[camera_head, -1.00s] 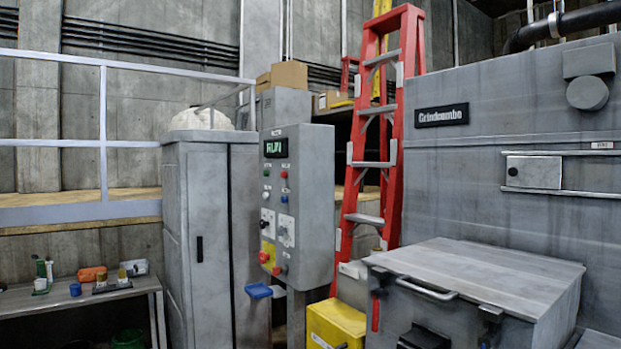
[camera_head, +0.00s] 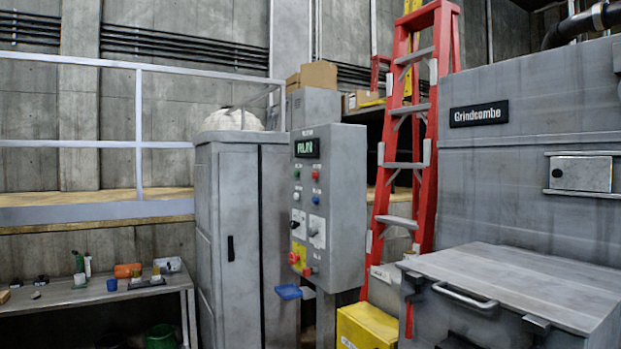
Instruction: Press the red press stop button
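A grey control panel box (camera_head: 345,205) stands on a post near the middle of the view. Its green display (camera_head: 307,148) seems to read RUN. Low on its front is a yellow plate with a large red button (camera_head: 294,257) on it. A smaller red button (camera_head: 308,271) sits just below and to the right of it. Another small red button (camera_head: 316,174) is near the top, beside a green button (camera_head: 297,174). The label texts are too small to read. Neither of my grippers is in view.
A tall grey cabinet (camera_head: 230,240) stands just left of the panel. The grey Grindcombe machine (camera_head: 520,140) with a lidded box (camera_head: 510,285) fills the right. A yellow box (camera_head: 367,328) and a red ladder (camera_head: 403,180) stand between. A workbench (camera_head: 100,297) is at left.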

